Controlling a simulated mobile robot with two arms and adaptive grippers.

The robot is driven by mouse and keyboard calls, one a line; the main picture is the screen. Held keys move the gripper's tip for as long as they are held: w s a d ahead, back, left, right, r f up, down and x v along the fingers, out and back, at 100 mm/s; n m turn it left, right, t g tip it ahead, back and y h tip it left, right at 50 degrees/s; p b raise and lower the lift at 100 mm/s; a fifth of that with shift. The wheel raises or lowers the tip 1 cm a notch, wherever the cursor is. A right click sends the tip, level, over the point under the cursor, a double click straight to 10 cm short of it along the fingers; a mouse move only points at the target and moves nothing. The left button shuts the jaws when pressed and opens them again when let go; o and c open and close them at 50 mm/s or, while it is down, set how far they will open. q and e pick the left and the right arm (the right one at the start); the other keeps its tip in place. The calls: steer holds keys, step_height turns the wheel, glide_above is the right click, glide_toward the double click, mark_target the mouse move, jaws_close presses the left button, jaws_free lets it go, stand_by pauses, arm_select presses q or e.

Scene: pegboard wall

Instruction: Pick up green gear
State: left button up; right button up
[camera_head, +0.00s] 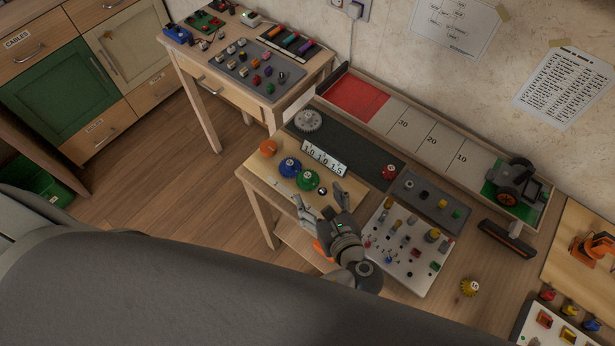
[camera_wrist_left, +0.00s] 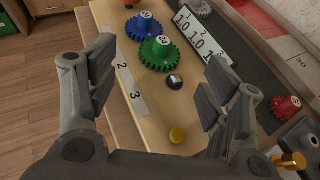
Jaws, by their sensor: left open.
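The green gear (camera_head: 307,180) lies on the light wooden board, beside the blue gear (camera_head: 290,167). In the left wrist view the green gear (camera_wrist_left: 158,54) sits ahead of the fingers, near the middle, with its hub facing up. My left gripper (camera_head: 318,207) is open and empty, just in front of the green gear and apart from it. My right gripper is not in view.
A number plate (camera_head: 324,158) stands behind the gears, and an orange gear (camera_head: 268,148) lies to the left. A white pegboard (camera_head: 402,262) with several pegs is right of my gripper. A red gear (camera_head: 389,172) sits on the dark strip.

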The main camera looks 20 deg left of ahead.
mark_target(309, 179)
arm_select(q)
steer(key=p+x, duration=0.1)
steer(key=x, duration=0.8)
steer(key=shift+d+f, duration=0.1)
steer(key=shift+d, duration=0.15)
steer(key=c, duration=0.9)
